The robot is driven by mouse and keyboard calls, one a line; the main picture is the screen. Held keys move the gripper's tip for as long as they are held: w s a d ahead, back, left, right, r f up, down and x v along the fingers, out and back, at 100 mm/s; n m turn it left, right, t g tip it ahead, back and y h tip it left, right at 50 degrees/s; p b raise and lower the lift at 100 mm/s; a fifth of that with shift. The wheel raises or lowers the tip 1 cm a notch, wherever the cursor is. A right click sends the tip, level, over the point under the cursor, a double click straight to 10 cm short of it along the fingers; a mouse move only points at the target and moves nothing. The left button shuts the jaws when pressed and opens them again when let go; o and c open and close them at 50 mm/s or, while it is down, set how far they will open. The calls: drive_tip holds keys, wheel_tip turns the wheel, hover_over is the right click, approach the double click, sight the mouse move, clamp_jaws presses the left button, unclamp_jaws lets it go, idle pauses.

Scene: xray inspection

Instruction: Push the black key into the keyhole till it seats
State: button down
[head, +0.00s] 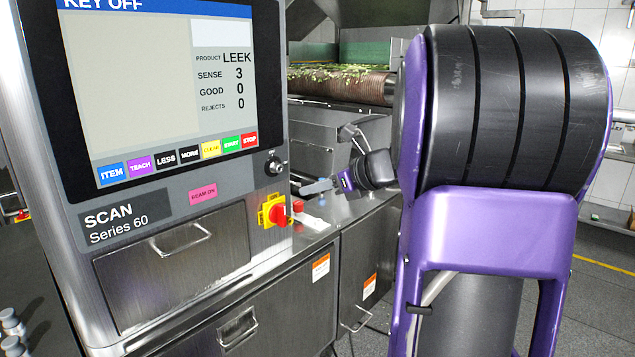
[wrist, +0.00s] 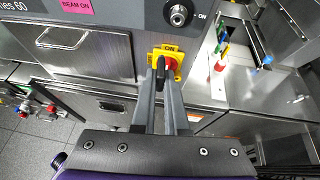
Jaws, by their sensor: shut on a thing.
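The black key (wrist: 160,68) shows between my fingertips in the wrist view. My gripper (wrist: 160,82) is shut on it. In the head view my gripper (head: 318,187) is to the right of the scanner's front and lower than the keyhole; I cannot make out the key there. The keyhole is a round metal lock (head: 274,165) on the scanner panel, beside the ON mark. In the wrist view the keyhole (wrist: 180,14) is up and slightly right of the key, with a visible gap between them. My fingers hide part of the key.
A red knob on a yellow plate (head: 265,213) sits below the keyhole, close to my fingertips in the picture. The scanner (head: 190,225) has a screen and a drawer handle. A steel ledge (head: 325,232) lies below my gripper. A conveyor (head: 340,85) stands behind.

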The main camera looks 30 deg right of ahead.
drive_tip(key=shift+w+d+r+m+t+h, duration=0.1)
drive_tip(key=shift+d+r+m+t+h, duration=0.4)
drive_tip(key=shift+d+r+t, duration=0.15)
drive_tip(key=shift+a, duration=0.15)
drive_tip(key=shift+w+a+f+p, duration=0.1)
drive_tip(key=shift+w+a+p, duration=0.2)
drive_tip(key=shift+w, duration=0.6)
drive_tip(key=shift+w+a+r+p, duration=0.1)
drive_tip(key=shift+w+a, duration=0.25)
drive_tip(key=shift+w, duration=0.6)
drive_tip(key=shift+w+a+f+p, duration=0.1)
drive_tip(key=shift+w+a+p, duration=0.2)
drive_tip(key=shift+w, duration=0.6)
drive_tip(key=shift+w+a, duration=0.25)
drive_tip(key=shift+w, duration=0.35)
drive_tip(key=shift+w+a, duration=0.2)
drive_tip(key=shift+w, duration=0.35)
idle(0.8)
drive_tip(key=shift+w+a, duration=0.1)
idle(1.0)
drive_tip(key=c, duration=0.9)
unclamp_jaws()
drive_tip(key=shift+o, duration=0.2)
